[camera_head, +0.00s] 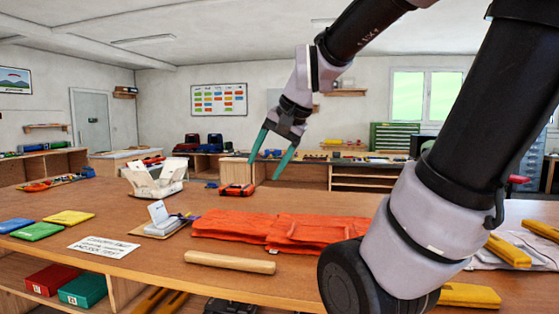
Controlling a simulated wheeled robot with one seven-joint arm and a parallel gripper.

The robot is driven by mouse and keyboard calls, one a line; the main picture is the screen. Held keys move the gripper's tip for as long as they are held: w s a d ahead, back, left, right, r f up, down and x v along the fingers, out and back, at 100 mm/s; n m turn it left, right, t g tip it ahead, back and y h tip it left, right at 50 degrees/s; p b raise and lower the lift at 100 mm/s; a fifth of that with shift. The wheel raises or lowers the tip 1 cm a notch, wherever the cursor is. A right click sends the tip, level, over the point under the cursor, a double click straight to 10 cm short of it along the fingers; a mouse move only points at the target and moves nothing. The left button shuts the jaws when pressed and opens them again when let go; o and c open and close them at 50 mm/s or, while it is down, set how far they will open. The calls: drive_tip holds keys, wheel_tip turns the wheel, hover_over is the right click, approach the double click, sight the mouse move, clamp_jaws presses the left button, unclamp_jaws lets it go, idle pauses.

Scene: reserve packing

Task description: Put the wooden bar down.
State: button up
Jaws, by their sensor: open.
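The wooden bar (230,262) is a pale, rounded rod. It lies flat near the front edge of the wooden bench (125,205), in front of the orange cloth. My gripper (265,168) is open, with its two teal fingers spread and pointing down. It is empty and hangs above the bench, higher in the picture than the bar and apart from it. The bar is fully in view.
Folded orange cloth (285,229) lies behind the bar. A handwritten paper (103,247) and coloured booklets (40,231) lie to the left. A white holder (155,177) and an orange-black item (236,190) stand farther back. Yellow pieces (468,295) lie at right, partly behind my arm.

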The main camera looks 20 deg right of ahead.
drive_tip(key=s+n, duration=0.2)
drive_tip(key=s, duration=0.1)
drive_tip(key=s+d+r+n+t, duration=0.1)
drive_tip(key=s, duration=0.1)
drive_tip(key=shift+s+r+n+h, duration=0.1)
drive_tip(key=shift+n+h, duration=0.2)
drive_tip(key=shift+h, duration=0.1)
idle(0.8)
